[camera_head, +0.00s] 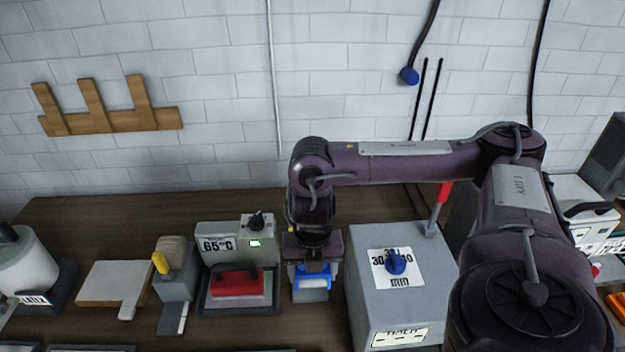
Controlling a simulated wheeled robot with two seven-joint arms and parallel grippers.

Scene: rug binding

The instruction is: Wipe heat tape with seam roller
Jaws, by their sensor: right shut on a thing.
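My right gripper (312,268) points down over the wooden table, between the 65°C unit and the grey timer box. It is shut on a blue-framed tool with a pale lower part, apparently the seam roller (313,283). The gripper hides the tool's top, and I cannot tell whether the tool touches the table. A tan roll on a grey stand with a yellow part (174,270) stands to the left, with a pale strip at its foot; I cannot tell whether this is the heat tape. My left gripper is not in view.
A red iron (238,281) rests on the unit marked 65°C (221,238). The grey timer box (408,296) with a blue knob and red lever stands close right of the gripper. A pale board (108,283) and a white drum (24,262) lie farther left.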

